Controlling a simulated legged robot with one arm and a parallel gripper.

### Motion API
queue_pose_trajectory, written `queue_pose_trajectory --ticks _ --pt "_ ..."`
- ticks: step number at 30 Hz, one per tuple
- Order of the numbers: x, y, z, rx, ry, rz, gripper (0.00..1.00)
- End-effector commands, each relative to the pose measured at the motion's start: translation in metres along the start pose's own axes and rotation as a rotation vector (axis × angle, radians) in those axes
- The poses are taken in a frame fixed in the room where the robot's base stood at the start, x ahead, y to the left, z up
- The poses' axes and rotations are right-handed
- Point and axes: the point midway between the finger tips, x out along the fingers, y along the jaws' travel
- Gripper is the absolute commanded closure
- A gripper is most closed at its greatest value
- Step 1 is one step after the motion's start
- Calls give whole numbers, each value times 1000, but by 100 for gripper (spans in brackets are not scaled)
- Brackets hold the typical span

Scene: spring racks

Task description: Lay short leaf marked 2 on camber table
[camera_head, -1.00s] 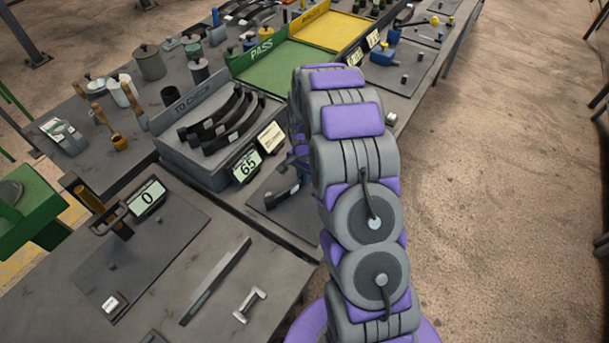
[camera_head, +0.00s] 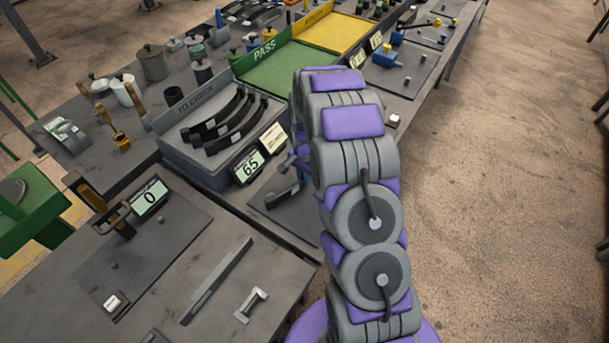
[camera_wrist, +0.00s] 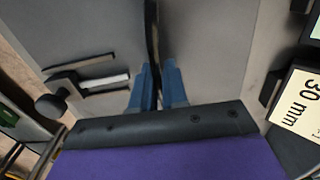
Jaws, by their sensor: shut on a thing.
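In the wrist view my gripper (camera_wrist: 158,88) has its blue fingers closed on a dark, narrow leaf (camera_wrist: 152,38), seen almost edge-on. No number shows on it. The leaf is over a grey plate (camera_wrist: 205,50); whether they touch is unclear. A fixture with a dark knob and pale bar (camera_wrist: 95,82) is left of the fingers. A grey plate with a dark fixture (camera_head: 283,196) shows beside the arm. No label identifies which surface is the camber table.
A TO CHECK tray (camera_head: 174,116) holds several dark curved leaves. A display reading 65 (camera_head: 248,166) stands before it. Behind are a green PASS tray (camera_head: 290,72) and a yellow tray (camera_head: 335,30). A display reading 0 (camera_head: 149,196) is at left. A 30 mm card (camera_wrist: 298,103) is at right.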

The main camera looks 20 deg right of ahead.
Motion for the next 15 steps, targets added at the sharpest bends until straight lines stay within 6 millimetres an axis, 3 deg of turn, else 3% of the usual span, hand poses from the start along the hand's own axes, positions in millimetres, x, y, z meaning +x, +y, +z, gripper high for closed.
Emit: queue_pose_trajectory --ticks 6,7,15 --pt "2 -1 -1 1 3 -3 100" --pt "2 -1 -1 1 3 -3 86" --pt "2 -1 0 0 1 -1 60"
